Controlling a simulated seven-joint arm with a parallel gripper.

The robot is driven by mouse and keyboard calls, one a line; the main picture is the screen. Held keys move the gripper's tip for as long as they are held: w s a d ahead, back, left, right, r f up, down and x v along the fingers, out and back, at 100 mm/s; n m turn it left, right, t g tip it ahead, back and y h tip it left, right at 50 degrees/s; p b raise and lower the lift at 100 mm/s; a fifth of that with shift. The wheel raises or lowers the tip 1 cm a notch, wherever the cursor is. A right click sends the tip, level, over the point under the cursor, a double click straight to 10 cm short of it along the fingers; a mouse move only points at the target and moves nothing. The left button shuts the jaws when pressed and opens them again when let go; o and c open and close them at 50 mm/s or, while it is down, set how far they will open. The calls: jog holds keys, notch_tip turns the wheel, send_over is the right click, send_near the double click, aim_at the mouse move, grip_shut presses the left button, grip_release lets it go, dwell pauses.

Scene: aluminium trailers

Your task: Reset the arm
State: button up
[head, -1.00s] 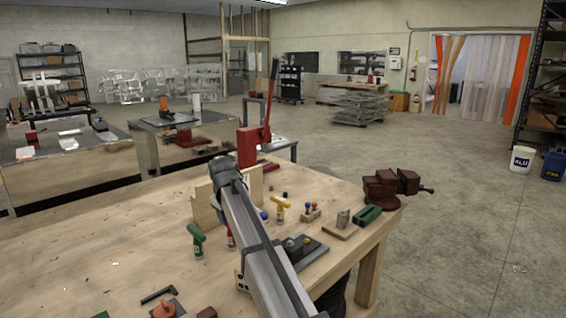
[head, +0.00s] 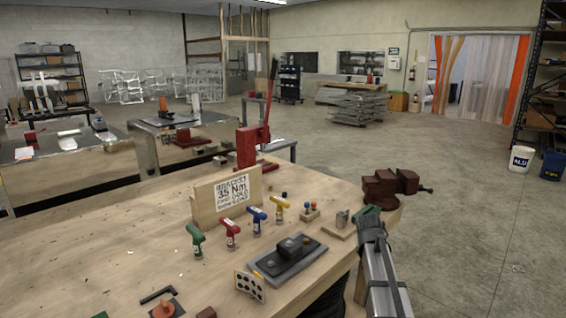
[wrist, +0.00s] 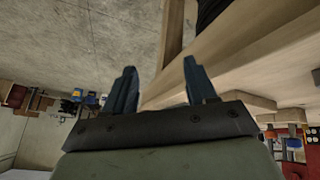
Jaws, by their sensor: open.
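My gripper (wrist: 159,72) shows in the wrist view with its two dark fingers spread apart. Nothing is between them but a view of the bench edge and floor beyond. In the head view my arm rises from the lower right, its far end over the bench's right edge, just in front of the red-brown vise (head: 381,188). The fingers cannot be made out there, and the arm largely covers the place of a small green block.
The wooden bench (head: 130,245) carries a lettered sign (head: 232,187), green (head: 196,239), red (head: 230,233), blue (head: 257,219) and yellow (head: 279,208) T-shaped tools, a dark plate with a block (head: 289,257), and a card with holes (head: 250,286). Open floor (head: 470,250) lies right.

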jog(key=s+a+f+g+y, duration=0.1)
jog(key=s+a+f+g, duration=0.1)
jog(key=s+f, duration=0.75)
jog(key=s+a+f+n+g, duration=0.1)
jog(key=s+a+f+g, duration=0.15)
jog(key=s+f, duration=0.7)
jog(key=s+a+f+g+y, duration=0.1)
jog(key=s+a+f+g, duration=0.2)
jog(key=f, duration=1.1)
jog(key=s+a+f+g, duration=0.1)
jog(key=s+f, duration=0.3)
jog(key=s, duration=0.7)
jog(key=s+a+f+g+y, duration=0.1)
jog(key=s+f, duration=0.4)
jog(key=s, duration=0.6)
jog(key=s+a+f+n+g, duration=0.1)
jog(key=s+f, duration=0.4)
jog(key=s, duration=0.6)
jog(key=a+g, duration=0.1)
jog(key=a, duration=0.1)
jog(key=shift+s+a+g+y, duration=0.3)
jog(key=shift+a+g, duration=0.05)
jog(key=shift+a, duration=0.05)
